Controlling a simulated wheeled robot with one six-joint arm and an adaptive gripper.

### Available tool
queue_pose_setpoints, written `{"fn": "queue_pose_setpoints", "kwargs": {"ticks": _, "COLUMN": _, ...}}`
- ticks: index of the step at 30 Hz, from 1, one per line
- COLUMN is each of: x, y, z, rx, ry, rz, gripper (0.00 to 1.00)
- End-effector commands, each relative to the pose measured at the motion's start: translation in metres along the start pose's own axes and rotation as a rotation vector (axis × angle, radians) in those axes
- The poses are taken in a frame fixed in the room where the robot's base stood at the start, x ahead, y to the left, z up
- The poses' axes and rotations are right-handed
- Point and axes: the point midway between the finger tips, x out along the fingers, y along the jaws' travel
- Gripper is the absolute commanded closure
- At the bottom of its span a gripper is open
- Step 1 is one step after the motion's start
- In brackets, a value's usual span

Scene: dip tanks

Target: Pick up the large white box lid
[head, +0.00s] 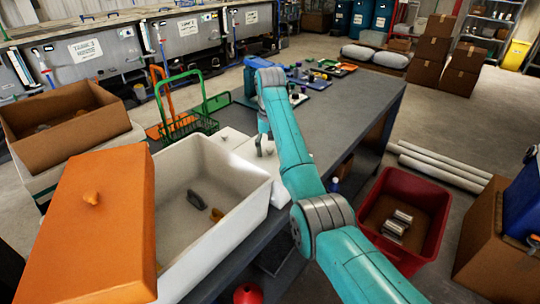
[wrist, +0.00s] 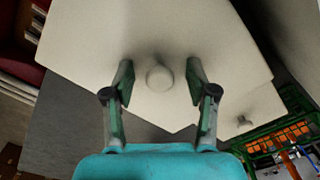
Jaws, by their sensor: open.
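The large white box lid (wrist: 90,45) lies flat and fills much of the wrist view, with a round knob (wrist: 159,78) near its lower edge. My gripper (wrist: 160,72) is open, with one finger on each side of the knob and not closed on it. In the head view the white lid (head: 232,139) lies on the grey table behind the open white box, partly hidden by my arm. My gripper (head: 264,145) is low over it there. Whether the fingers touch the lid cannot be told.
Green wire baskets (head: 190,124) are close behind the white lid. A second white piece with a small knob (wrist: 243,121) adjoins the lid. A red bin (head: 441,197) is right.

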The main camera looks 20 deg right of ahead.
Motion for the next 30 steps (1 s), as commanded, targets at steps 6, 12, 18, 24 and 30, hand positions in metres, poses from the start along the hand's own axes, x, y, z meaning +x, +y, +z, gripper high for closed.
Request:
{"fn": "queue_pose_setpoints", "kwargs": {"ticks": 6, "x": 0.0, "y": 0.0, "z": 0.0, "rx": 0.0, "ry": 0.0, "rz": 0.0, "gripper": 0.65}}
{"fn": "queue_pose_setpoints", "kwargs": {"ticks": 12, "x": 0.0, "y": 0.0, "z": 0.0, "rx": 0.0, "ry": -0.001, "rz": 0.0, "gripper": 1.0}}
{"fn": "queue_pose_setpoints", "kwargs": {"ticks": 18, "x": 0.0, "y": 0.0, "z": 0.0, "rx": 0.0, "ry": -0.001, "rz": 0.0, "gripper": 1.0}}
{"fn": "queue_pose_setpoints", "kwargs": {"ticks": 24, "x": -0.006, "y": 0.0, "z": -0.002, "rx": 0.0, "ry": -0.001, "rz": 0.0, "gripper": 1.0}}
{"fn": "queue_pose_setpoints", "kwargs": {"ticks": 30, "x": -0.03, "y": 0.0, "z": -0.01, "rx": 0.0, "ry": 0.001, "rz": 0.0, "gripper": 1.0}}
